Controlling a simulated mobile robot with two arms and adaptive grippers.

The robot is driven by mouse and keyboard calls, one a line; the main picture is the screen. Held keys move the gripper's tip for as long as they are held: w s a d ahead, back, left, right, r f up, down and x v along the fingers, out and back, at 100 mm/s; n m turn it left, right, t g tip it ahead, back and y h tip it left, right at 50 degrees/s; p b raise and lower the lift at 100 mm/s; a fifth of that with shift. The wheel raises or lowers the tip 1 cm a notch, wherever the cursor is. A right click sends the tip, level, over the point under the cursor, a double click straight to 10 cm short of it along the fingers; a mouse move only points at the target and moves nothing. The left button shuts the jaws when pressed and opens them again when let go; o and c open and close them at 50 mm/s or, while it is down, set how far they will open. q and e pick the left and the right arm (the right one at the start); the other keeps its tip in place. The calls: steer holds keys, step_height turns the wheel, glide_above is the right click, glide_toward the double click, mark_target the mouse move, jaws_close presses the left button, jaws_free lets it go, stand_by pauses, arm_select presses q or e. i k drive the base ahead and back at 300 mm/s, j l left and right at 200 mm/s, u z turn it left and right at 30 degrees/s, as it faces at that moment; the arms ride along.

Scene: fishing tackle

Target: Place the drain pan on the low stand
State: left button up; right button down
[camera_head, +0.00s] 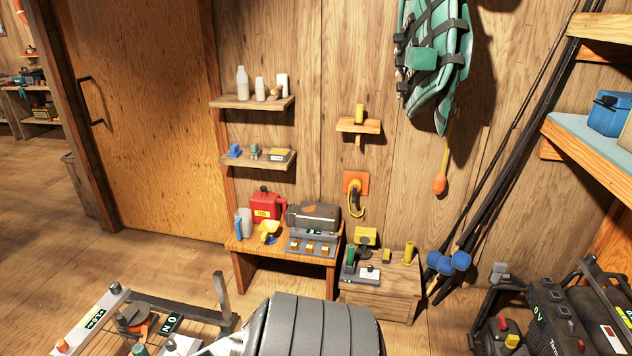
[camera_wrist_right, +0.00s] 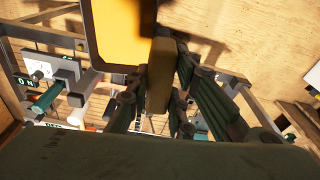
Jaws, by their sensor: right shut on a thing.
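In the right wrist view my right gripper (camera_wrist_right: 158,95) is shut on a tan, upright edge piece between its dark fingers. This piece seems to be part of the drain pan (camera_wrist_right: 115,35), a flat yellow-orange thing with a grey rim at the top of that view. Much of the pan is cut off or hidden by the fingers. The head view shows neither gripper nor the pan. A low wooden stand (camera_head: 390,306) by the wall holds small tools; I cannot tell whether it is the task's stand.
A metal frame (camera_head: 186,310) with gauges and fittings is at the lower left of the head view. A wooden bench (camera_head: 243,262) with a red fuel can (camera_head: 265,206) stands against the wall. Dark equipment (camera_head: 555,320) fills the lower right. Floor (camera_head: 160,262) is bare before the door.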

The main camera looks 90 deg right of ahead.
mark_target(401, 278)
steer(key=l+z, duration=0.1)
steer(key=z, duration=0.8)
steer(key=l+z, duration=0.15)
steer(key=z, duration=0.25)
steer(key=i+l+z, duration=0.15)
steer(key=l+z, duration=0.25)
steer(key=i+l+z, duration=0.25)
steer(key=l+z, duration=0.2)
steer(key=i+l+z, duration=0.25)
steer(key=z, duration=0.15)
steer(key=i+l+z, duration=0.1)
steer(key=i+l, duration=1)
steer(key=i, duration=0.2)
steer(key=l+z, duration=0.05)
